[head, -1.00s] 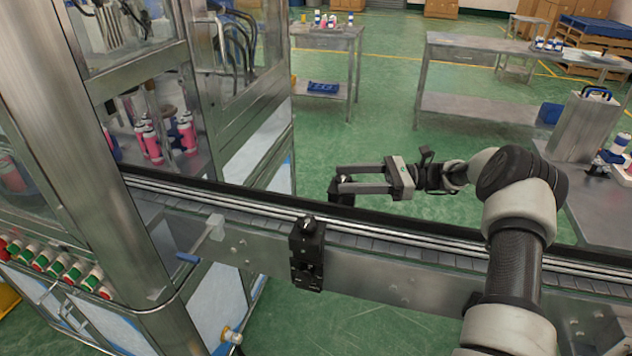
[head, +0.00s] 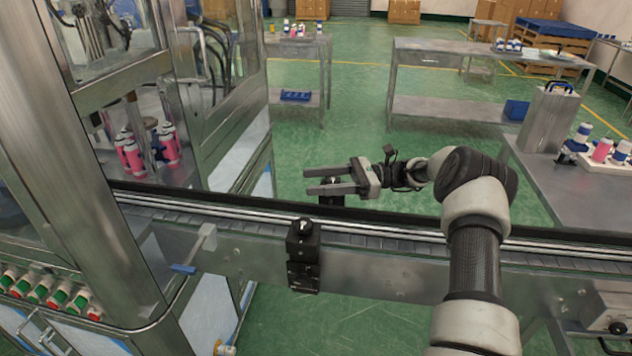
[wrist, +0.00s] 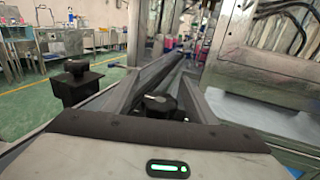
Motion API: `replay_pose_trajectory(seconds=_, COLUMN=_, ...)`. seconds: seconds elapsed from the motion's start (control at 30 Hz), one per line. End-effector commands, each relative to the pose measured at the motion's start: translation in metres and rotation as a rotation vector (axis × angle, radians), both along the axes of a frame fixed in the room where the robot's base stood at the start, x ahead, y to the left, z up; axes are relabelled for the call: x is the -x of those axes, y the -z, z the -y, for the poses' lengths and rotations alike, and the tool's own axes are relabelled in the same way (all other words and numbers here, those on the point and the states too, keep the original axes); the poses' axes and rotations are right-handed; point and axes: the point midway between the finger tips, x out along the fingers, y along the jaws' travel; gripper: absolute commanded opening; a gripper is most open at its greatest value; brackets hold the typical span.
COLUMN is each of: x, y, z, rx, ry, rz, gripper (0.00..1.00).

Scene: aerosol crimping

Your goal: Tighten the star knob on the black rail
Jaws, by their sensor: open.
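My gripper (head: 307,181) is open over the far side of the conveyor, its two fingers pointing left. In the wrist view a dark knob (wrist: 160,103) with a light mark on top stands between the fingers, close to the palm, with a finger on either side. The head view shows this knob (head: 332,180) partly hidden by the fingers, on a black block at the far black rail (head: 410,218). Whether a finger touches it I cannot tell. A second black block with a similar knob (head: 303,226) stands on the near side; it also shows at left in the wrist view (wrist: 77,68).
The conveyor (head: 400,240) runs across the front. The steel-framed machine (head: 95,175) with pink bottles inside stands at left. A steel table (head: 545,185) with bottles is at right. Green floor behind the conveyor is open.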

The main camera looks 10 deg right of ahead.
Motion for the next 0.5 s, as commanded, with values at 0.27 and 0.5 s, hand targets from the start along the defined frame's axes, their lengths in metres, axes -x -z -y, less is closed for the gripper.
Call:
replay_pose_trajectory(seconds=0.27, x=0.0000, y=0.0001, z=-0.0001, rx=0.000, ry=0.000, rz=0.000, gripper=0.14)
replay_pose_trajectory(seconds=0.5, x=-0.0024, y=-0.0046, z=0.0006, rx=-0.006, ry=0.065, rz=-0.002, gripper=0.10)
